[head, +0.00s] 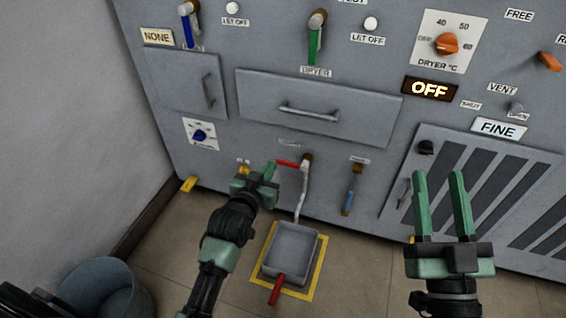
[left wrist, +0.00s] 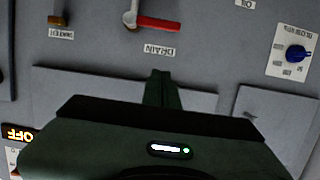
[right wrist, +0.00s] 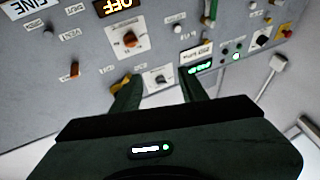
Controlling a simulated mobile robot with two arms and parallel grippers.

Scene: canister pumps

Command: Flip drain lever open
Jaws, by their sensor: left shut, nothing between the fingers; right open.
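The drain lever has a red handle (head: 288,163) on a pivot low on the grey machine. In the head view the handle points left, roughly level. In the left wrist view the red handle (left wrist: 158,24) lies beside the label DRAIN, and that picture is upside down. My left gripper (head: 270,170) is shut and empty, close to the handle's left end; I cannot tell whether it touches. In the left wrist view the shut fingers (left wrist: 161,78) appear apart from the handle. My right gripper (head: 440,178) is open and empty in front of the machine's right side.
A pale drain pipe (head: 301,195) runs down to a grey tray (head: 313,254) with its own red handle (head: 277,289), inside a yellow floor outline. A grey bucket (head: 104,285) stands at lower left. A drawer handle (head: 308,112) protrudes above.

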